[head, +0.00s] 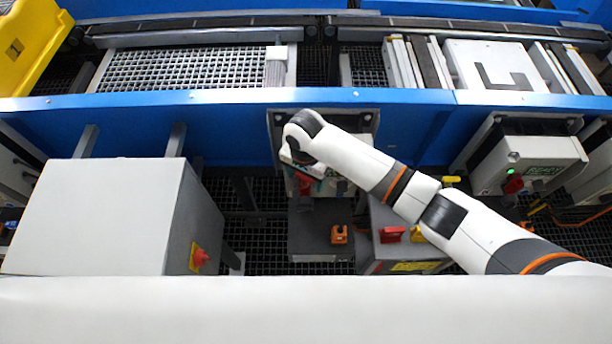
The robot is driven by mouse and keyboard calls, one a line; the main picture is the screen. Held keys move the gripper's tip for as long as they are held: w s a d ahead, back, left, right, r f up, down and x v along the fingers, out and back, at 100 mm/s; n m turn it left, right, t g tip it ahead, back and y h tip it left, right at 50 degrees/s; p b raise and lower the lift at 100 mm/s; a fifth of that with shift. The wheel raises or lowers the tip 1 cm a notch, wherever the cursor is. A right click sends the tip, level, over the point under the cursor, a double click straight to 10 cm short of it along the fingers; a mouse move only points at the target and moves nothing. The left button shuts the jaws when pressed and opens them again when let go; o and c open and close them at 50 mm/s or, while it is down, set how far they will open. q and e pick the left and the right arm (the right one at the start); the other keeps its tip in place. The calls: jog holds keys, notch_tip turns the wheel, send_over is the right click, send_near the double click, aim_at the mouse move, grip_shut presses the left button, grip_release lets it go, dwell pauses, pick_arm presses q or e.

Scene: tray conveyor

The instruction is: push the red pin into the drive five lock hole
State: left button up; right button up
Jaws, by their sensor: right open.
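My right arm reaches in from the right, and its wrist bends down over the middle drive box. My right gripper (296,158) is open there, close above the box front; its fingertips are hard to make out. A red part (303,184) shows just below it on the box front; I cannot tell whether it is the pin or a switch handle. The lock hole cannot be made out, and no drive number is legible. A red piece (392,234) lies on a grey box to the right. My left gripper is not in view.
An orange padlock-like piece (339,234) sits on a dark surface below the drive. A similar drive box (528,165) with a red switch stands at right. A large grey cabinet (100,215) fills the left. The blue conveyor rail (230,98) runs behind.

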jog(key=shift+w+a+r, duration=0.1)
jog(key=shift+w+r, duration=0.15)
jog(key=shift+w, duration=0.05)
notch_tip(320, 180, up, 12)
jog(key=b, duration=0.1)
jog(key=shift+s+f+b, duration=0.2)
jog(key=shift+s+b, duration=0.05)
jog(key=shift+b, duration=0.15)
jog(key=shift+s+f, duration=0.1)
jog(key=shift+f, duration=0.05)
